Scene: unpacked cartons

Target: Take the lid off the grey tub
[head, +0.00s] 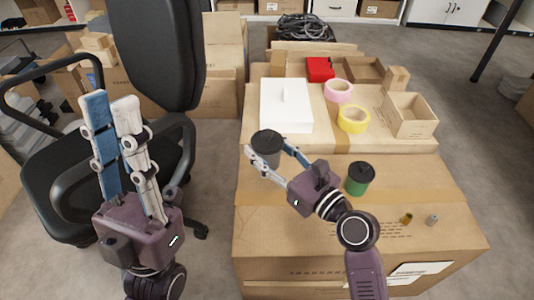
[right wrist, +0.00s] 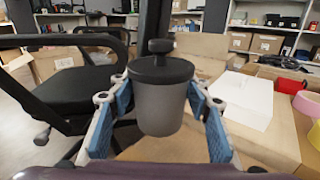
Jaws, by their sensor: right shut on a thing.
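The grey tub (head: 267,154) stands upright at the left edge of the large carton, with its dark lid (head: 267,136) on top. In the right wrist view the tub (right wrist: 158,106) is between my blue finger pads, and the lid (right wrist: 160,70) with its round knob (right wrist: 161,46) sits on it. My right gripper (head: 268,150) is shut on the tub's body, below the lid. I cannot tell whether the tub's base touches the carton.
A green can with a black lid (head: 359,181) stands right of my right gripper. Behind the tub are a white box (head: 286,108), a yellow tape roll (head: 354,119), a pink tape roll (head: 338,91) and an open carton (head: 410,115). Two small pieces lie at front right.

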